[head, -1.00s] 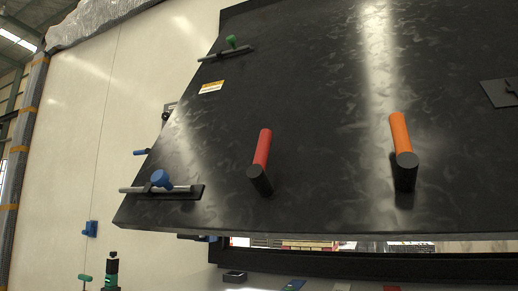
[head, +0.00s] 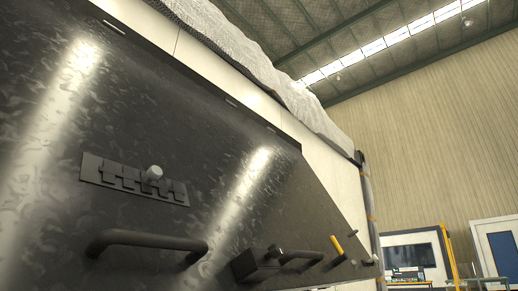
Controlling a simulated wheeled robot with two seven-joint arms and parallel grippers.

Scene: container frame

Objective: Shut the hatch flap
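The hatch flap (head: 215,130) is a large glossy black panel that fills the left and centre of the head view. Its upper edge runs from the top left down to the right, where a corner shows near the right of centre. A slotted plate with a pale round knob (head: 152,173) is on its face. A black bar handle (head: 145,240) and a black latch-like fitting (head: 262,262) with a bar sit lower on it. A yellow-handled fitting (head: 338,245) is near its lower right. The flap's lower edge is out of frame. Neither gripper is in view.
A pale wall strip (head: 250,95) and crumpled grey wrapping (head: 255,60) run above and behind the flap. At the far right are a ribbed hall wall (head: 440,130), a blue-panelled door (head: 503,250) and a yellow rail (head: 449,255). Floor is not visible.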

